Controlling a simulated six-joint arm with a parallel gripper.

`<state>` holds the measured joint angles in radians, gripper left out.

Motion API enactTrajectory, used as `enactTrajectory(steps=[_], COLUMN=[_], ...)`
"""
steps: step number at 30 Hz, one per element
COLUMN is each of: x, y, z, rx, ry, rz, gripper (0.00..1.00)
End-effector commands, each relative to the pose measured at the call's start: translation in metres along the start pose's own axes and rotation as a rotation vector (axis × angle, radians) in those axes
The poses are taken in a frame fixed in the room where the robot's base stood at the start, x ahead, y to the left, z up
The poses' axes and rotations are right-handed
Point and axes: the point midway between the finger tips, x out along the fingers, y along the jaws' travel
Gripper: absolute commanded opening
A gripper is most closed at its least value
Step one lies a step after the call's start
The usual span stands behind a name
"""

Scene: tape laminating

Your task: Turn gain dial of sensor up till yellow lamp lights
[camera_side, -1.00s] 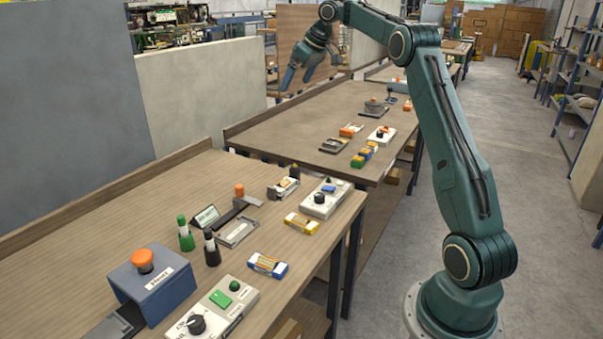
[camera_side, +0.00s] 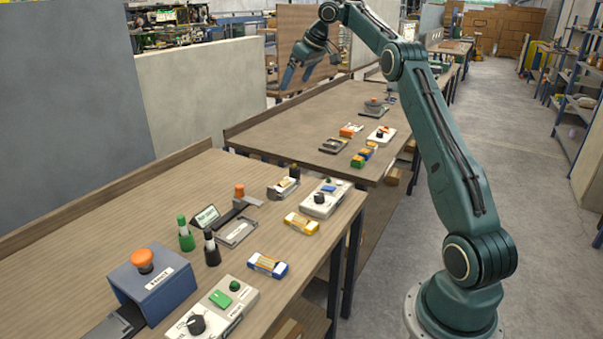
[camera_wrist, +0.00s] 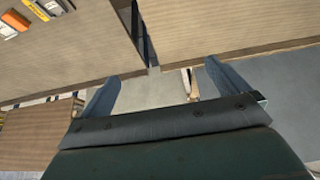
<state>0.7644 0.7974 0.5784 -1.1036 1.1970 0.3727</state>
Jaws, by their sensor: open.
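My gripper (camera_side: 296,79) is open and empty, held up in the air over the far back part of the benches. Its two fingers also show apart in the wrist view (camera_wrist: 160,82). I cannot tell which device is the sensor. A pale box (camera_side: 240,305) at the near bench's front has a black dial (camera_side: 196,324), a green button and a green dome. A second pale box (camera_side: 336,203) has a black dial (camera_side: 319,198) and a blue button. A third (camera_side: 387,141) on the farther bench has a dark dial (camera_side: 380,133). I see no clearly lit yellow lamp.
A blue box with an orange knob (camera_side: 142,261) stands on the near bench (camera_side: 80,245). Green and black bottles (camera_side: 186,235) stand beside it. Small cartons (camera_side: 267,265) lie near the front edge. A gap separates the near and farther benches (camera_side: 290,120). A grey partition (camera_side: 200,90) rises behind.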

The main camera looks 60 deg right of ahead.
Motion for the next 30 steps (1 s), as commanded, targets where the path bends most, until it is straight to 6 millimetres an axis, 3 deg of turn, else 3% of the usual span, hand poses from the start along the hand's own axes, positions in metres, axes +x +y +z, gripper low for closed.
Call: enactTrajectory(steps=[8, 15, 23, 30], x=[0.000, 0.003, 0.020, 0.043], y=[0.000, -0.003, -0.018, -0.040], z=[0.000, 0.001, 0.009, 0.034], rx=[0.000, 0.005, 0.022, 0.035], ry=[0.000, -0.007, -0.051, -0.132], rz=[0.000, -0.007, -0.033, -0.049], gripper=[0.98, 0.51, 0.50, 0.50])
